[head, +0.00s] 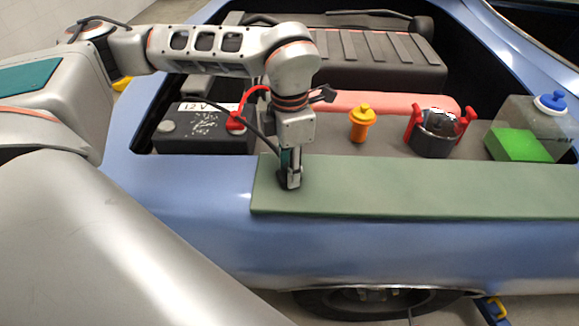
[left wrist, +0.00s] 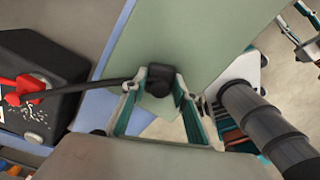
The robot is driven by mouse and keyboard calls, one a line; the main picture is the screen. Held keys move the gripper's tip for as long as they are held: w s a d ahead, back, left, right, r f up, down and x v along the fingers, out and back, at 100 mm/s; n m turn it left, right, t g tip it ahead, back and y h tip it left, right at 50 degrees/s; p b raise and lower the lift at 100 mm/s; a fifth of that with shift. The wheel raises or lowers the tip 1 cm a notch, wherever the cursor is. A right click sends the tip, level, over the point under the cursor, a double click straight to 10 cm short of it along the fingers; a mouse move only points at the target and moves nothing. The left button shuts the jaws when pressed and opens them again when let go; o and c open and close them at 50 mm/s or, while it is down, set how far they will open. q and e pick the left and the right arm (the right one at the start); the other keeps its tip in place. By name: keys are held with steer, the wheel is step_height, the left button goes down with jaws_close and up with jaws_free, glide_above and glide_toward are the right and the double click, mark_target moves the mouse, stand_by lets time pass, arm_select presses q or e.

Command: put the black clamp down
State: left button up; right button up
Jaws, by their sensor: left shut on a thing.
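My left gripper (head: 290,177) points straight down over the green mat (head: 420,187) on the blue fender. It is shut on the black clamp, which shows between the fingertips in the left wrist view (left wrist: 160,79). A black cable (left wrist: 98,85) runs from the clamp toward the battery (head: 190,138). In the head view the fingers mostly hide the clamp, low at the mat; I cannot tell if it touches. Grey and teal parts at the upper right edge of the left wrist view look like my right gripper, cut off by the frame.
A red clamp (head: 236,123) sits on the battery. An orange-yellow capped filler (head: 361,122), a dark pot with red handles (head: 436,135) and a clear jug with a blue cap (head: 533,125) stand behind the mat. The mat is bare to the right.

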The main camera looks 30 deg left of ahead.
arm_select(q)
steer(key=shift+f, duration=0.1)
steer(key=o, duration=1.1)
steer(key=shift+r, duration=0.45)
step_height(320, 180, up, 10)
steer(key=shift+r, duration=0.75)
